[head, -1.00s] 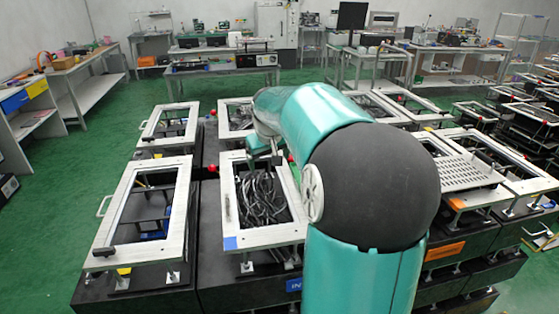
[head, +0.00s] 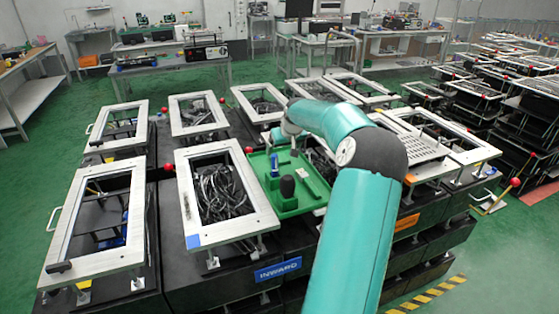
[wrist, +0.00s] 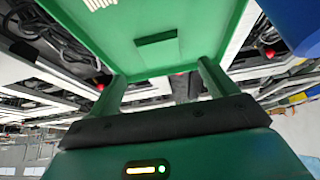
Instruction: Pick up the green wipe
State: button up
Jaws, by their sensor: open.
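No separate green wipe can be told apart there. In the wrist view, a large green surface (wrist: 200,30) fills the top, with a small darker green rectangle (wrist: 157,39) on it that may be the wipe; I cannot tell. My gripper (wrist: 158,72) is open, its two green fingers apart with nothing seen between them.
White-framed fixtures stand around the tray; one with black cables (head: 220,195) is just left of it, and another frame (head: 97,225) is farther left. Red-knobbed levers, one at the right (head: 515,182), stick up. Green floor (head: 35,180) is open at the left.

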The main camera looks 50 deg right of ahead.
aim_at(280, 158)
jog(key=shift+x, duration=2.8)
jog(key=c, duration=1.1)
